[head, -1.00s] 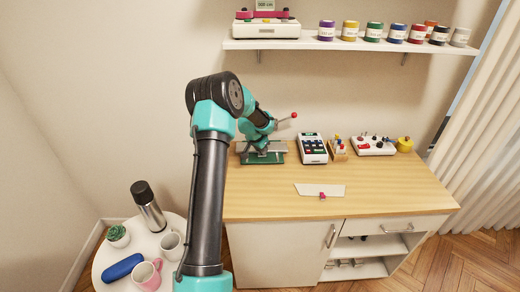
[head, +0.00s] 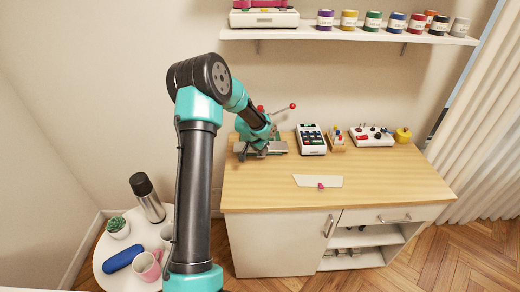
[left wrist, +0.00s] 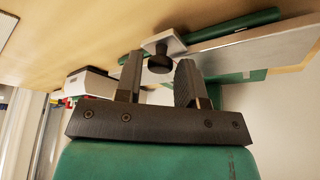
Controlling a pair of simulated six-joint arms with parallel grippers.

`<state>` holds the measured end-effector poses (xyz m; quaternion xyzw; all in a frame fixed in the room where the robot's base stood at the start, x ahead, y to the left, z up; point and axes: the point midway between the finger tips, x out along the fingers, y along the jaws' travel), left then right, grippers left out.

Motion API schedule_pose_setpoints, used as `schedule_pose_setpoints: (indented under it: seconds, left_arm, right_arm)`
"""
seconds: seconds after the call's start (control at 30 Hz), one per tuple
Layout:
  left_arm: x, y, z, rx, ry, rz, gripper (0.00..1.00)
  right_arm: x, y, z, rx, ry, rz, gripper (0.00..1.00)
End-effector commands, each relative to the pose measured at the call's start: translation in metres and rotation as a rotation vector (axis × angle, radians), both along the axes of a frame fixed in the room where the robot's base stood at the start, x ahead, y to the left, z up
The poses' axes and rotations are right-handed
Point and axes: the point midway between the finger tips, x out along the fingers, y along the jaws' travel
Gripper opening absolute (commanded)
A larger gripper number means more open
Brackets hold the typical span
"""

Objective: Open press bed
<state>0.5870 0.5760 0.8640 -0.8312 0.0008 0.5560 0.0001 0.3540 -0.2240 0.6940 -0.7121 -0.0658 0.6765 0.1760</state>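The press (head: 278,147) stands at the back left of the wooden table, with a pale metal bed and a green base. A lever with a red ball (head: 292,106) sticks out above it to the right. My left arm partly hides the press. My left gripper (head: 262,154) is at its front left. In the left wrist view the fingers (left wrist: 158,84) are apart. A dark round knob (left wrist: 160,62) on a pale block at the bed's edge (left wrist: 245,48) lies between and just beyond the fingertips. I cannot tell whether they touch it. My right gripper is out of view.
A keypad device (head: 311,139), a small wooden holder (head: 336,143), a white control box (head: 371,137) and a yellow pot (head: 403,135) stand right of the press. A pale sheet (head: 330,181) lies mid-table. A round side table (head: 112,276) is at left.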

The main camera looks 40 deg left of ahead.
Motion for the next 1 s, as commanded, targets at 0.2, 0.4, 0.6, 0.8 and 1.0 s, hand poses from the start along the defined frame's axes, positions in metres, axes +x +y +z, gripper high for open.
schedule_pose_setpoints:
  seconds: [0.2,0.4,0.6,0.8,1.0]
  left_arm:
    - [0.0,0.0,0.001,0.0,-0.001,0.0,0.36]
    - [-0.003,0.001,0.01,0.002,-0.003,0.0,0.36]
    - [-0.013,0.001,0.035,0.002,-0.004,0.001,0.36]
    - [-0.027,0.001,0.07,0.002,-0.004,0.0,0.36]
    - [-0.042,0.001,0.105,0.002,-0.004,0.001,0.36]
  right_arm:
    - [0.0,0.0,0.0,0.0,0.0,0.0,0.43]
    - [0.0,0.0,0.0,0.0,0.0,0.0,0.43]
    - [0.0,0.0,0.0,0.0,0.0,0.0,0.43]
    - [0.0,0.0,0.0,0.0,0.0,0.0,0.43]
    - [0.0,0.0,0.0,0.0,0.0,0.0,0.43]
